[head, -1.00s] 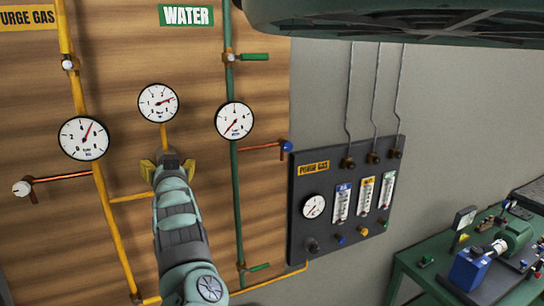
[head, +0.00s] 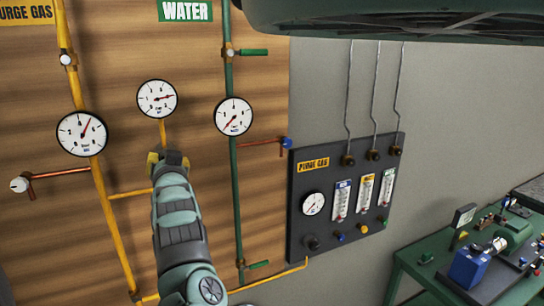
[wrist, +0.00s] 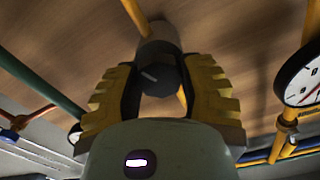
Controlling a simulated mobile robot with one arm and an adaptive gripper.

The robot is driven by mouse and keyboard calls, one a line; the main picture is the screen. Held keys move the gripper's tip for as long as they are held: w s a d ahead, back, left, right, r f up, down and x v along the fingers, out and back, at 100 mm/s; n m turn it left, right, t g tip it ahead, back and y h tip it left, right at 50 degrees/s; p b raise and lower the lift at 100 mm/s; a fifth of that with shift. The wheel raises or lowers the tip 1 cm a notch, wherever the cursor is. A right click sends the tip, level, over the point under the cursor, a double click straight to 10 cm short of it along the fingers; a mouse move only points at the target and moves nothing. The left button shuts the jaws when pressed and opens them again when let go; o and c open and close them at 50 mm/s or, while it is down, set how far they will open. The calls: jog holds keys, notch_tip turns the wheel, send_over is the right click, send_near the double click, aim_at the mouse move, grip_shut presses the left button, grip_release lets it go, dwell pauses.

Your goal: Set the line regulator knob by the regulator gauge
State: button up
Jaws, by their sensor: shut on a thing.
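The line regulator knob (wrist: 158,76) is dark, with a pale index mark, in the wrist view. My gripper (wrist: 162,66) has its two yellow fingers on either side of the knob and is shut on it. In the head view my gripper (head: 166,158) is at the yellow pipe below the regulator gauge, and it and the wrist hide the knob. The regulator gauge (head: 157,98) has a white face, and its red needle points right, slightly upward. The finest scale marks are too small to read.
Another gauge (head: 82,133) stands left on the yellow line and a water gauge (head: 233,116) right on the green pipe. A dark purge gas panel (head: 320,240) is further right. A green bench (head: 420,275) stands at lower right.

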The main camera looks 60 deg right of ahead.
jog(key=shift+m, duration=0.8)
jog(key=o, duration=1.2)
jog(key=shift+v, duration=6)
